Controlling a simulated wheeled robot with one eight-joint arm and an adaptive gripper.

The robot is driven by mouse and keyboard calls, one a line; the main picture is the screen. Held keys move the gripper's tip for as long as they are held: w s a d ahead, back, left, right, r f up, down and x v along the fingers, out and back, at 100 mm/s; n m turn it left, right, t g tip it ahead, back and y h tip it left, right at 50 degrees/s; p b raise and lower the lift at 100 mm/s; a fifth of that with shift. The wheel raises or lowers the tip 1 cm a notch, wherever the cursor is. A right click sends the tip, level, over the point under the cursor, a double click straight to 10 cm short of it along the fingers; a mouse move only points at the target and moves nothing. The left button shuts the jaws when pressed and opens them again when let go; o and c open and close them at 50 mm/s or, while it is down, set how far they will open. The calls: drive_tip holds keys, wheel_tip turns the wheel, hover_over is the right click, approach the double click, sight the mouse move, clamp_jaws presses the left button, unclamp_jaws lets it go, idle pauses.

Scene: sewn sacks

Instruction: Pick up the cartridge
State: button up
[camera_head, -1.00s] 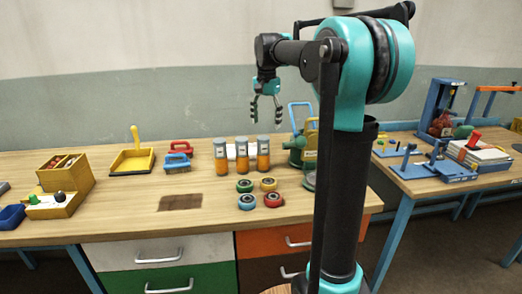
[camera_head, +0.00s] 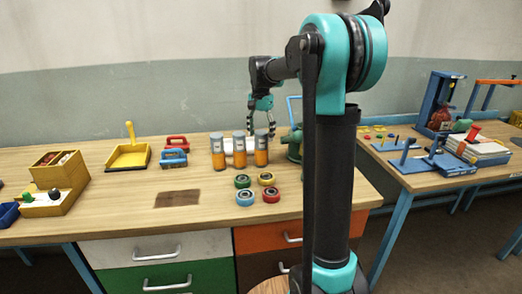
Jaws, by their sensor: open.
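Three cartridges stand upright in a row on the wooden workbench, with orange bodies and grey tops: a left one (camera_head: 218,152), a middle one (camera_head: 239,150) and a right one (camera_head: 261,151). Which one the task means cannot be told. My gripper (camera_head: 261,130) points down with its fingers apart, at the top of the right cartridge. The fingertips seem to lie either side of that top; whether they touch it cannot be told. No cartridge is held.
Several coloured ring-shaped rolls (camera_head: 245,197) lie in front of the cartridges. Red and blue brushes (camera_head: 174,158) and a yellow dustpan (camera_head: 128,157) lie left. A green machine (camera_head: 293,146) stands close on the right, partly behind my arm. Bare bench is at front left.

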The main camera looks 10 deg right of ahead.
sight(261, 144)
drive_tip(key=shift+w+f, duration=0.15)
drive_tip(key=shift+f, duration=2.5)
drive_tip(key=shift+c, duration=0.4)
drive_tip(key=c, duration=1.5)
